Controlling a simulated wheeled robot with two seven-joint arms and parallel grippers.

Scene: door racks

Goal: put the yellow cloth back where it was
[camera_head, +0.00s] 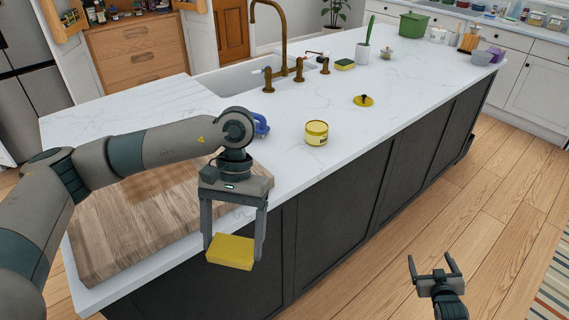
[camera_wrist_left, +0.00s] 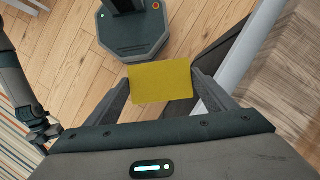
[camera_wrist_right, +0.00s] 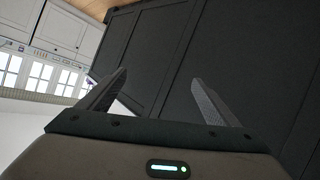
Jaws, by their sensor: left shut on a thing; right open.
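The yellow cloth (camera_head: 231,252) is a flat, folded rectangle. My left gripper (camera_head: 232,247) is shut on the yellow cloth and holds it in front of the island's near edge, beside the wooden board. In the left wrist view the cloth (camera_wrist_left: 161,81) spans between both fingers above the floor. My right gripper (camera_head: 434,268) is open and empty, low at the right over the floor. In the right wrist view its fingers (camera_wrist_right: 157,95) are apart, with dark cabinet panels beyond.
A large wooden board (camera_head: 120,222) lies on the white island (camera_head: 330,92). A yellow tin (camera_head: 316,133), a yellow lid (camera_head: 363,100), a blue object (camera_head: 261,126), a sponge (camera_head: 345,64) and a brass faucet (camera_head: 283,45) are on the island. The counter's middle is largely clear.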

